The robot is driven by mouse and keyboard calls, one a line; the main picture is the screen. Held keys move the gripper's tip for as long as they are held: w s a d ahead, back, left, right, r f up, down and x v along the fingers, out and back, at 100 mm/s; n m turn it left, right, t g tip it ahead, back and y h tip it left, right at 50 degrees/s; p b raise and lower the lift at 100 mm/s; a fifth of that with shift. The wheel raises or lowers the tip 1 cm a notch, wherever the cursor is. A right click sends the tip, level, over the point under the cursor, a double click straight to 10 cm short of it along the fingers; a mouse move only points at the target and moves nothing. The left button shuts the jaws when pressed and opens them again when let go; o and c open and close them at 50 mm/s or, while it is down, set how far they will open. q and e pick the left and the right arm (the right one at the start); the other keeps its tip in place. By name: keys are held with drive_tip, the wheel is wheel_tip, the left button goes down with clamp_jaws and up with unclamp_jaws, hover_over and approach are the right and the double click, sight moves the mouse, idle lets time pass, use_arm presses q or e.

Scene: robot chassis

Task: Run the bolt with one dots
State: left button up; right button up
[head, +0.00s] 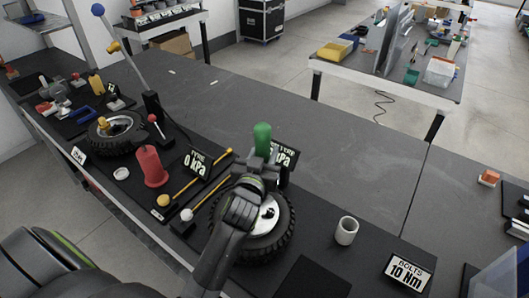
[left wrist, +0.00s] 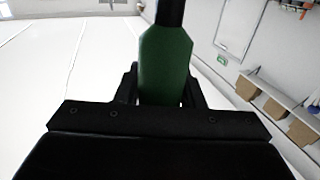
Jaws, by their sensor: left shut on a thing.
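My left gripper (head: 262,172) is shut on a green-handled tool (head: 262,137), held upright above the near wheel (head: 285,235). The left wrist view shows the tool's green handle (left wrist: 165,65) between the two dark fingers, with a black part beyond it. The near wheel lies flat, a black tyre around a silver hub, partly hidden by my left arm. I cannot tell whether the tool's lower end touches the hub. No bolt or dot marking can be made out. A sign reading BOLTS 10 Nm (head: 407,272) stands at the front right. My right gripper is not in view.
A white cup (head: 346,231) stands right of the wheel. Left are two yellow rods, a red cylinder (head: 151,166), a TYRE 0 kPa sign (head: 197,163) and another wheel (head: 115,132). A second kPa sign (head: 287,154) is partly hidden.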

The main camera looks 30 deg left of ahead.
use_arm(q)
drive_tip(key=shift+f, duration=0.2)
wheel_tip(320, 180, up, 6)
drive_tip(key=p, duration=0.5)
drive_tip(key=shift+f, duration=0.15)
drive_tip(key=shift+w, duration=0.1)
